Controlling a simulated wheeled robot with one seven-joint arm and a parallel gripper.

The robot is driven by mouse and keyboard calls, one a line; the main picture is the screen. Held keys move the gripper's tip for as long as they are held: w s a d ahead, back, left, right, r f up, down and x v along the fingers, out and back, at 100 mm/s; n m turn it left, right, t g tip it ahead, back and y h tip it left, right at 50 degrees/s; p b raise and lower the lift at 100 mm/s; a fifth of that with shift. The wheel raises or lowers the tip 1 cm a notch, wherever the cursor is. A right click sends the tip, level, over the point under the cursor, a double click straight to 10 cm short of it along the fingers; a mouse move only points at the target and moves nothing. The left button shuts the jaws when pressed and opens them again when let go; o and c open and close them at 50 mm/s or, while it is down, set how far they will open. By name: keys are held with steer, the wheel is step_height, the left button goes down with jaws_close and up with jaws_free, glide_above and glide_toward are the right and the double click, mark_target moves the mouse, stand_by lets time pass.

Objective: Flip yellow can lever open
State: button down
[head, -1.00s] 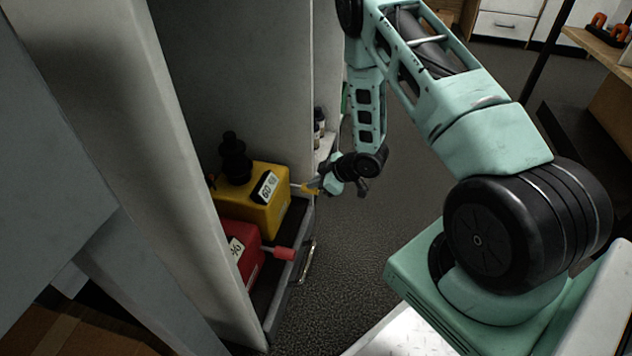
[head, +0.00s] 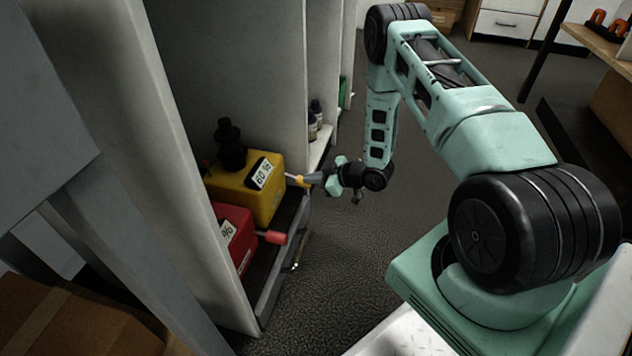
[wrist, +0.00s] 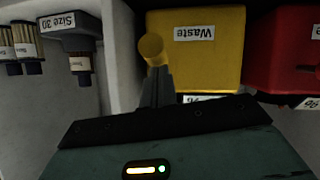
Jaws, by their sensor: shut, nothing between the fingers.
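The yellow can (head: 247,192) stands in the cabinet's lower compartment, with a black cap and a label on its front. In the wrist view the yellow can (wrist: 212,50) carries a "Waste" label. Its lever sticks out toward the aisle and ends in a yellow tip (head: 299,181), which also shows in the wrist view (wrist: 152,49). My gripper (head: 314,178) is at the lever's end, outside the cabinet. The fingers (wrist: 155,82) are shut and empty, with their tips just at the yellow tip. I cannot tell whether they touch it.
A red can (head: 234,232) with a red-tipped lever (head: 273,237) stands beside the yellow one, nearer me. Small bottles (head: 313,122) stand on a shelf behind the cabinet's divider. A tray edge (head: 283,265) runs below the cans.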

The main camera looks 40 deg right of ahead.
step_height(320, 180, down, 6)
steer(key=w+t+y+b, duration=0.1)
steer(key=t+y+b, duration=0.1)
steer(key=t+b, duration=0.1)
steer(key=shift+a+f+m+t+y+b, duration=0.15)
steer(key=shift+a+m+t+y+b, duration=0.2)
steer(key=shift+t, duration=0.25)
steer(key=shift+w+a+f, duration=0.1)
steer(key=shift+f, duration=0.05)
stand_by(0.3)
